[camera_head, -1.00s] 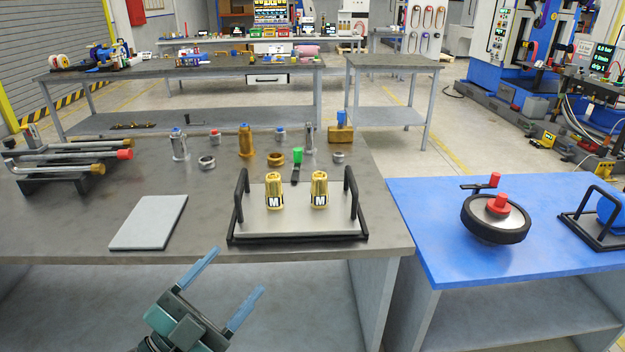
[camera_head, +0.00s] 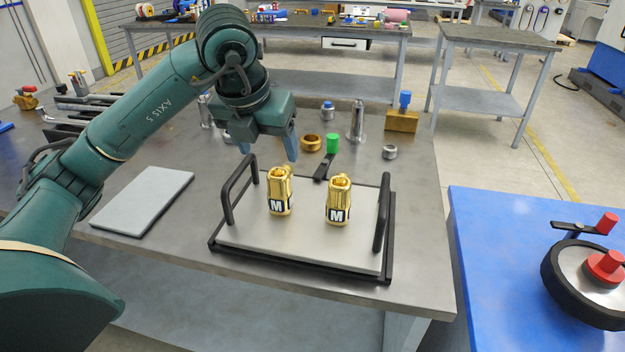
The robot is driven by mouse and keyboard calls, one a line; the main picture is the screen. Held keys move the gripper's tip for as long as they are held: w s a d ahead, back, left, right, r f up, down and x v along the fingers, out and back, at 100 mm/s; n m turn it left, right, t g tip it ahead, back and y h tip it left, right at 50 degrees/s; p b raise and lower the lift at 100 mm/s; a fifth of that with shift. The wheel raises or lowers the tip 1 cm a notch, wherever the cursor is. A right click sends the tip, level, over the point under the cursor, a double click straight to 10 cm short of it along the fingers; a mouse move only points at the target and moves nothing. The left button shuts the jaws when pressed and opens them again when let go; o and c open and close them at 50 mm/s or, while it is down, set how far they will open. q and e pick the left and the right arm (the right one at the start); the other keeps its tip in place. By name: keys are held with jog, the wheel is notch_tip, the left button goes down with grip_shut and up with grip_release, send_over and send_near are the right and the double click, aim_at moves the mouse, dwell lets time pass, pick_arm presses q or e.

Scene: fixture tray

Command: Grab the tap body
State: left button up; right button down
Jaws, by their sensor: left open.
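I cannot tell for sure which part is the tap body; these two look the likeliest. My left gripper (camera_head: 268,148) is open and empty, its blue fingers pointing down. In the picture it shows just above the left gold body and apart from it; the depth gap is hard to judge. My right gripper is not in view.
The tray has tall black handles at its left (camera_head: 228,190) and right (camera_head: 383,212). Behind it stand a green-topped part (camera_head: 332,144), a brass ring (camera_head: 311,143), a steel ring (camera_head: 389,152) and a blue-topped brass block (camera_head: 402,120). A grey plate (camera_head: 143,200) lies left.

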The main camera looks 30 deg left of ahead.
aim_at(273, 176)
pick_arm(q)
jog(key=x, duration=0.6)
jog(key=shift+a+f, duration=0.2)
jog(key=shift+f, duration=0.2)
jog(key=shift+d+p+x, duration=0.2)
jog(key=shift+p+x, duration=0.2)
jog(key=shift+x, duration=2.6)
jog(key=shift+w, duration=0.1)
jog(key=shift+c, duration=0.2)
jog(key=c, duration=1.4)
jog(key=shift+r, duration=0.15)
grip_shut()
jog(key=shift+r, duration=0.15)
